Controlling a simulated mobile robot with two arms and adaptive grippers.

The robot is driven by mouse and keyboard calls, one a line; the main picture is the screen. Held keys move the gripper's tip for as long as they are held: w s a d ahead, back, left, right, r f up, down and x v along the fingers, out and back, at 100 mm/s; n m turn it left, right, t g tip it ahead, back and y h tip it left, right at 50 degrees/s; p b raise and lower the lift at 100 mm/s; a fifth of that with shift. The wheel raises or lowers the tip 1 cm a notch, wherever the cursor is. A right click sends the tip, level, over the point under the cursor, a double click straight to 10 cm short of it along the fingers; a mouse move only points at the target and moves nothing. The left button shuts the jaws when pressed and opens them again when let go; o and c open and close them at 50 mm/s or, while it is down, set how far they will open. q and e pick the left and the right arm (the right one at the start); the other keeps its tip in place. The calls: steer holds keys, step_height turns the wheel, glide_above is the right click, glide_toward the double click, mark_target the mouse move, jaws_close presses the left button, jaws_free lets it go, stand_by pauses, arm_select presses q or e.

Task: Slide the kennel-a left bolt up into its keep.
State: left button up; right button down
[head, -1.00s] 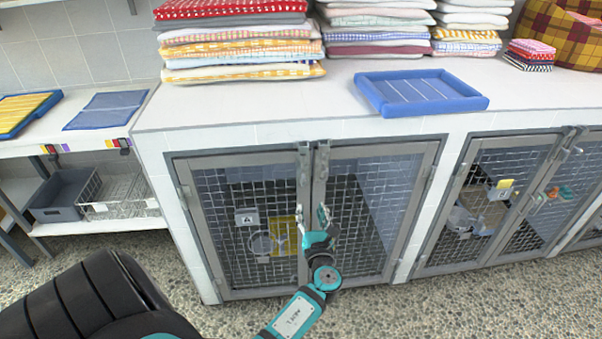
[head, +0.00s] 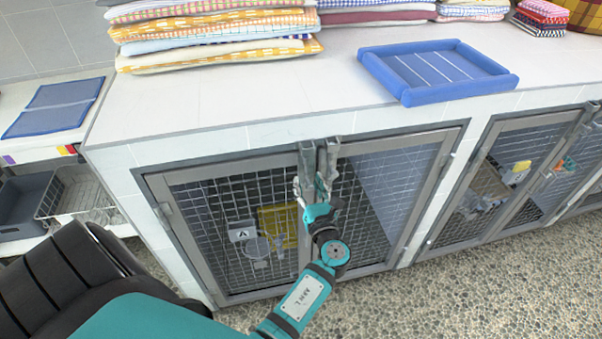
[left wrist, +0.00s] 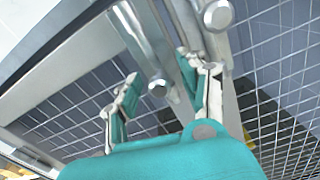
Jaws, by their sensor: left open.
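Kennel-a has two mesh doors (head: 235,225) with a card marked A (head: 241,231) behind the left mesh. Two grey bolts hang side by side at the top where the doors meet: the left bolt (head: 307,157) and the right bolt (head: 330,153). My left gripper (head: 313,185) is just below them. In the left wrist view the left bolt (left wrist: 150,45) comes down to a round knob (left wrist: 157,88) between the open fingers (left wrist: 158,66), with gaps seen on both sides. The right bolt (left wrist: 217,14) is beyond the right finger. Contact cannot be told. My right gripper is not in view.
The white counter (head: 230,90) overhangs the doors. It carries a blue tray bed (head: 437,70) and stacks of folded towels (head: 215,35). Another kennel (head: 500,185) stands to the right. A shelf with a wire basket (head: 90,195) is at the left. The pebbled floor in front is clear.

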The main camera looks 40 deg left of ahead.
arm_select(q)
steer(key=shift+w+a+r, duration=0.1)
steer(key=shift+w, duration=0.05)
jaws_close()
stand_by(0.4)
steer(key=shift+r, duration=0.15)
